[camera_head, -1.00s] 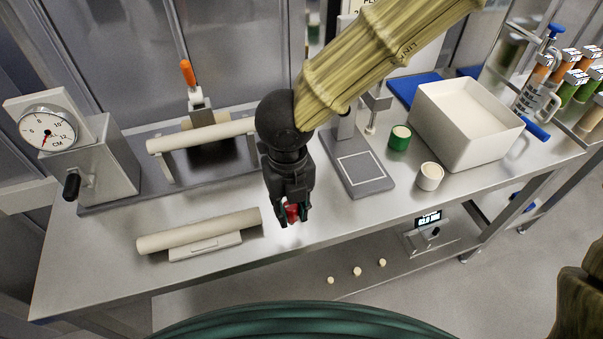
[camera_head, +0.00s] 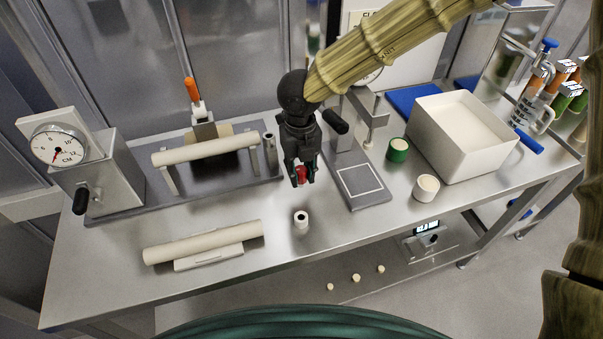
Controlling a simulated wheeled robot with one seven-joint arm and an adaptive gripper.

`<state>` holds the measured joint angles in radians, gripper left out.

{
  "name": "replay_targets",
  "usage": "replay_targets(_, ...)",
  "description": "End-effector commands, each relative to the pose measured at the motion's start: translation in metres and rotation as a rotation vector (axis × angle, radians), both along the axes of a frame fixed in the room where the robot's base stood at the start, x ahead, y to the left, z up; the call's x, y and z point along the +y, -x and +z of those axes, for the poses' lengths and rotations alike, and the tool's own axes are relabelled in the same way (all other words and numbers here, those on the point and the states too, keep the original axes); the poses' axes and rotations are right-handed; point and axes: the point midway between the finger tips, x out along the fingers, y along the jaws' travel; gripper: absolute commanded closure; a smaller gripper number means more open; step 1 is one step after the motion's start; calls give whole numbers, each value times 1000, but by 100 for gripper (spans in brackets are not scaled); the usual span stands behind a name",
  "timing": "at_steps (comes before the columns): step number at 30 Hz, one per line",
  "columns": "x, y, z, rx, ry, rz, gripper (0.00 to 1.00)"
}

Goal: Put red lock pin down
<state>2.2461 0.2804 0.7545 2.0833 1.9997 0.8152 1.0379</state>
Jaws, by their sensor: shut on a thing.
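My gripper (camera_head: 303,180) points down above the steel worktable (camera_head: 350,225), near its middle. It is shut on the red lock pin (camera_head: 301,174), and only a small red part shows between the dark fingers. The pin looks held a little above the tabletop, though the exact gap is hard to tell. A small pale cylinder with a dark top (camera_head: 301,220) stands upright on the table just in front of the gripper.
A press with dial (camera_head: 62,146), a roller stand (camera_head: 205,152) and a loose roller on a rest (camera_head: 203,243) are at left. A grey scale (camera_head: 361,185), green cup (camera_head: 398,150), pale cup (camera_head: 426,187) and white bin (camera_head: 462,135) are at right. The front table is mostly clear.

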Motion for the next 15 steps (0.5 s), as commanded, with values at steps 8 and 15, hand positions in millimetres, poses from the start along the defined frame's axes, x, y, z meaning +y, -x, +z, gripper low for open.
replay_targets(8,-2,-11,-7,2,2,1,99)
replay_targets(15,-2,-11,-35,1,1,2,99)
